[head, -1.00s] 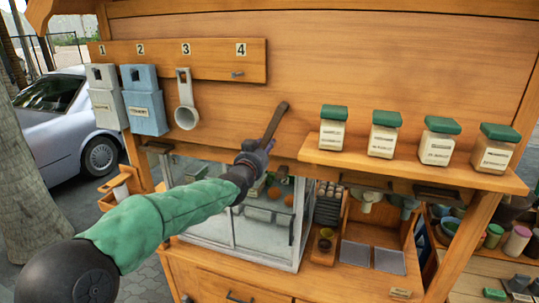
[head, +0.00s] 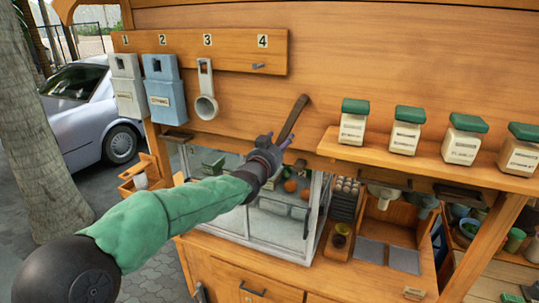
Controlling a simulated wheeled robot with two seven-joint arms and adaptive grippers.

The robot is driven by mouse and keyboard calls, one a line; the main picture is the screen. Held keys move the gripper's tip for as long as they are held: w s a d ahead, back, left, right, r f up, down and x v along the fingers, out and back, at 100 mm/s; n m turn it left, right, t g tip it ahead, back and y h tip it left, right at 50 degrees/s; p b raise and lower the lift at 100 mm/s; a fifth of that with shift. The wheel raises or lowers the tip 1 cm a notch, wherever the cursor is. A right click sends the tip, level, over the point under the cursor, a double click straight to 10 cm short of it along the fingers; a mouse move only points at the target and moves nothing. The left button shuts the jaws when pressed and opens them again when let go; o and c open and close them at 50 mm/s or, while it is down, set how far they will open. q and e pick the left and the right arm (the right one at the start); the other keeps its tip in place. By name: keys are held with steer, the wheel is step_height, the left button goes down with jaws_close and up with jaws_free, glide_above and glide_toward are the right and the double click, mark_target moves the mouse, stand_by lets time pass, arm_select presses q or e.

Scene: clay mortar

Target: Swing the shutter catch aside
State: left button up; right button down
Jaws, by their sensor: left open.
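The shutter catch (head: 295,117) appears to be the dark wooden bar on the orange wooden shutter panel (head: 375,65). It leans, with its upper end to the right. My left gripper (head: 284,141) is open at the bar's lower end. Its fingers overlap that end in the head view, and I cannot tell whether they touch it. The bar's lowest part is hidden behind the gripper. My right gripper is out of view.
A shelf (head: 405,160) with several green-lidded jars (head: 407,130) juts out at the right. A numbered rack (head: 237,54) with hanging holders (head: 165,95) is at upper left. A glass case (head: 245,222) stands below my left arm.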

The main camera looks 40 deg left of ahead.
arm_select(q)
steer(key=v, duration=0.9)
steer(key=shift+s, duration=0.15)
steer(key=w+d+f+g+h+b, duration=0.2)
steer(key=w+d+f, duration=0.1)
steer(key=f, duration=1)
steer(key=w+d+f+g+h+b, duration=0.1)
steer(key=w+d+f+g+b, duration=0.2)
steer(key=f, duration=1)
steer(key=s+d+f+n+g+h+b, duration=0.15)
steer(key=d+f, duration=0.25)
steer(key=f, duration=0.6)
steer(key=s+d+f+n+g+h+b, duration=0.15)
steer(key=d+f, duration=0.25)
steer(key=f, duration=0.6)
steer(key=s+d+f+g+h+b, duration=0.15)
steer(key=s+d+f, duration=0.25)
steer(key=f, duration=0.5)
steer(key=s+d+f+g+y+b, duration=0.1)
steer(key=s+d+f+g+b, duration=0.2)
steer(key=f, duration=0.7)
steer(key=s+d+f+g+h+b, duration=0.1)
steer(key=s+d+f+g, duration=0.1)
steer(key=s+d+f, duration=0.2)
steer(key=s+d+f+n+g+h+b, duration=0.1)
steer(key=s+d+f, duration=0.4)
steer(key=s+f, duration=0.6)
steer(key=s+g+b, duration=0.1)
steer(key=s, duration=0.1)
steer(key=shift+s+n+b, duration=0.3)
